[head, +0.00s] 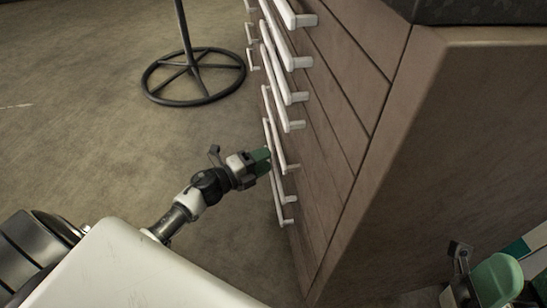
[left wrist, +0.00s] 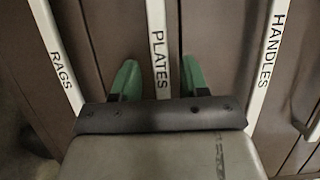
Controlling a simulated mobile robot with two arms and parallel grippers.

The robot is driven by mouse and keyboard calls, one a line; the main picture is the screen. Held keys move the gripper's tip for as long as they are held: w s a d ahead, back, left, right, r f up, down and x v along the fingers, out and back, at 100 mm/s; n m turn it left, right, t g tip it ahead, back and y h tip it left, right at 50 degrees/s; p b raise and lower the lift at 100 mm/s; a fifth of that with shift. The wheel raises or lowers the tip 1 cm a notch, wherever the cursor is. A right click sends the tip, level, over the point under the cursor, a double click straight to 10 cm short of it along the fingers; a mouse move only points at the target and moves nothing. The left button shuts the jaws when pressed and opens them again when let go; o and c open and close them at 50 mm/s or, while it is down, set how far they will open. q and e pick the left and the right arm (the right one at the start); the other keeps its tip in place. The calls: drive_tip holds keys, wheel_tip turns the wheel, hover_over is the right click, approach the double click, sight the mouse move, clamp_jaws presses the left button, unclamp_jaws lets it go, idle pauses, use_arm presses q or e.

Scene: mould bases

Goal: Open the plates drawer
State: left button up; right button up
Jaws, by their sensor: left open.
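The plates drawer has a white bar handle (left wrist: 157,28) lettered PLATES, in the middle of the left wrist view. Its brown front (left wrist: 120,35) looks level with its neighbours. My left gripper (left wrist: 160,78) is open, with one green finger on each side of this handle; I cannot tell whether they touch it. In the head view, my left gripper (head: 264,161) is at one of the lower handles (head: 277,146) of the brown cabinet. A green fingertip and dark bracket at the lower right appear to be my right gripper (head: 492,281), partly cut off; its opening is unclear.
The RAGS handle (left wrist: 58,58) and HANDLES handle (left wrist: 266,65) flank the plates handle closely. The cabinet's side panel (head: 440,150) fills the right of the head view.

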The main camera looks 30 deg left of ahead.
use_arm(q)
drive_tip(key=shift+x, duration=1.7)
clamp_jaws()
